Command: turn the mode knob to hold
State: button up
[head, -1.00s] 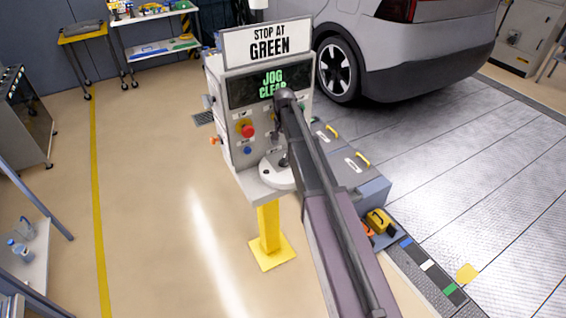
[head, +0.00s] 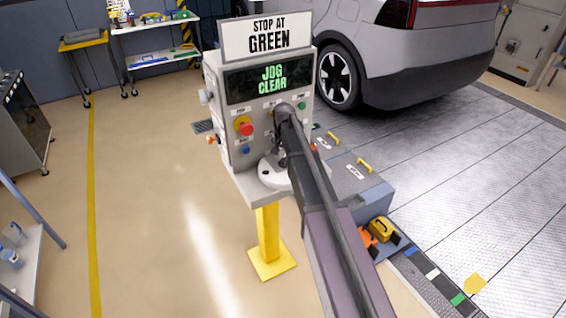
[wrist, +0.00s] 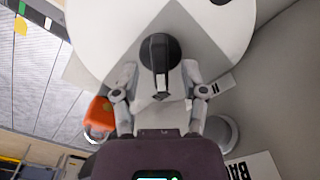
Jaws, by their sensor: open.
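A black knob (wrist: 160,60) with a raised bar sits at the middle of a white and grey disc (wrist: 95,30) in the wrist view. Its bar points down the picture, toward my palm. My gripper (wrist: 158,75) is open, with one finger on each side of the knob; I cannot tell whether either touches it. In the head view the disc (head: 268,178) lies on the console's front shelf, and my arm and gripper hide most of the knob. A small label with a two-bar mark (wrist: 215,88) lies right of the knob in the wrist view.
The console's display (head: 270,80) reads JOG CLEAR under a STOP AT GREEN sign (head: 268,36). A red button (head: 246,129) and a blue button (head: 246,150) are on its front. A grey car (head: 430,60) stands behind to the right.

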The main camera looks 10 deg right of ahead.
jog(key=shift+f, duration=0.45)
jog(key=shift+c, duration=0.2)
